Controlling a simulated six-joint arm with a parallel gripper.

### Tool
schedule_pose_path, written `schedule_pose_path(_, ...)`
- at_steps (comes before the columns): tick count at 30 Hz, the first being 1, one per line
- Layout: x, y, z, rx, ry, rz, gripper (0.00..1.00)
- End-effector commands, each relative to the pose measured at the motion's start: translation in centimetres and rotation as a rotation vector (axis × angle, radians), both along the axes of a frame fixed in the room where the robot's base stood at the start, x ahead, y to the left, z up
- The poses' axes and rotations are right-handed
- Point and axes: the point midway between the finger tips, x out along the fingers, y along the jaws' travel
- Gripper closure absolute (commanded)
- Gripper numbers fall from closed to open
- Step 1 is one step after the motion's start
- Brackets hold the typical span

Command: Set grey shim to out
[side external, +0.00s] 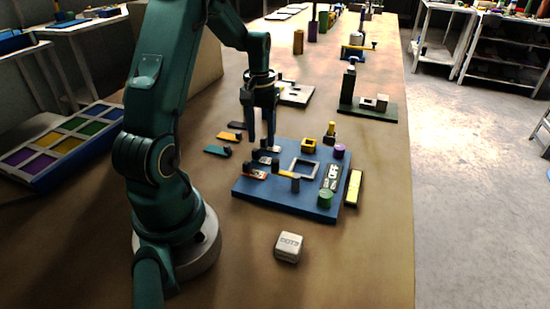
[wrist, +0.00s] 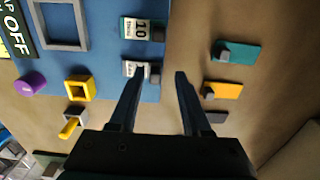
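The dark grey shim (side external: 237,125) lies on the wooden table off the far left side of the blue board (side external: 241,187), the last in a row with an orange shim (side external: 229,137) and a teal shim (side external: 217,151). In the wrist view the grey shim (wrist: 215,117) is at the lower right, right of my gripper's right finger. Several labelled places sit along the board's edge, one marked 10 (wrist: 143,28). My gripper (side external: 261,143) is open with nothing seen between its fingers. In the wrist view (wrist: 160,74) its left fingertip partly covers a label on the board.
A whitish box (side external: 288,247) stands nearer the camera. A coloured tray (side external: 75,140) lies left.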

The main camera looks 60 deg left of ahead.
Motion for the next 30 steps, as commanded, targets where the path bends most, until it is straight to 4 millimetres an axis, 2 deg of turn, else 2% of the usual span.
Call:
schedule_pose_path(8,0.1,-0.1,0.2,-0.001,-0.001,0.000,0.53)
schedule_pose_path(16,0.1,0.0,3.6,0.002,-0.005,0.000,0.53)
schedule_pose_path(21,0.1,0.0,5.0,0.001,-0.002,0.000,0.53)
schedule_pose_path(30,0.1,-0.1,5.1,-0.001,0.000,-0.001,0.53)
